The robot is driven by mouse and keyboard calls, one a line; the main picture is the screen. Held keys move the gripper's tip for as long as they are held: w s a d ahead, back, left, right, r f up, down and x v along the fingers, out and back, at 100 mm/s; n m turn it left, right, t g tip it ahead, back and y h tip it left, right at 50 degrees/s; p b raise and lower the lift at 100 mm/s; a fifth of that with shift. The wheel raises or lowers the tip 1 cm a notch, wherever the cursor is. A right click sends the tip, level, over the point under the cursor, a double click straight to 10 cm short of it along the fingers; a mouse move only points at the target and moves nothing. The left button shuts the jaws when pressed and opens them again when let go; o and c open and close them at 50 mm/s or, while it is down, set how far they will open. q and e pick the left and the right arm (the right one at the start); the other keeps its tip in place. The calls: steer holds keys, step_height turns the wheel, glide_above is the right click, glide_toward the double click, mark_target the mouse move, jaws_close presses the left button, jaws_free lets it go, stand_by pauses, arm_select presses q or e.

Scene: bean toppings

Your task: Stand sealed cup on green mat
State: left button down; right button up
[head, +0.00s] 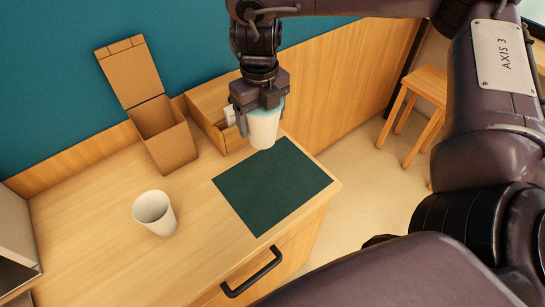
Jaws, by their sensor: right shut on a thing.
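The sealed cup (264,130) is white with a light blue top. My right gripper (261,103) is shut on it near its top and holds it upright from above. The cup is over the far edge of the green mat (272,187), and I cannot tell whether its base touches anything. The dark green mat lies flat near the right end of the wooden counter, with nothing standing on most of it. My left gripper is not in view.
A tall open cardboard box (160,130) and a low wooden box (213,117) stand at the back. A grey case (15,247) is at the left edge. A stool (423,88) stands on the floor beyond the counter.

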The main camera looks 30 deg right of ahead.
steer(key=shift+f, duration=0.3)
step_height(320, 180, down, 18)
steer(key=b, duration=0.5)
steer(key=shift+s+f, duration=0.1)
steer(key=shift+f, duration=0.55)
steer(key=shift+f, duration=0.15)
steer(key=o, duration=1.3)
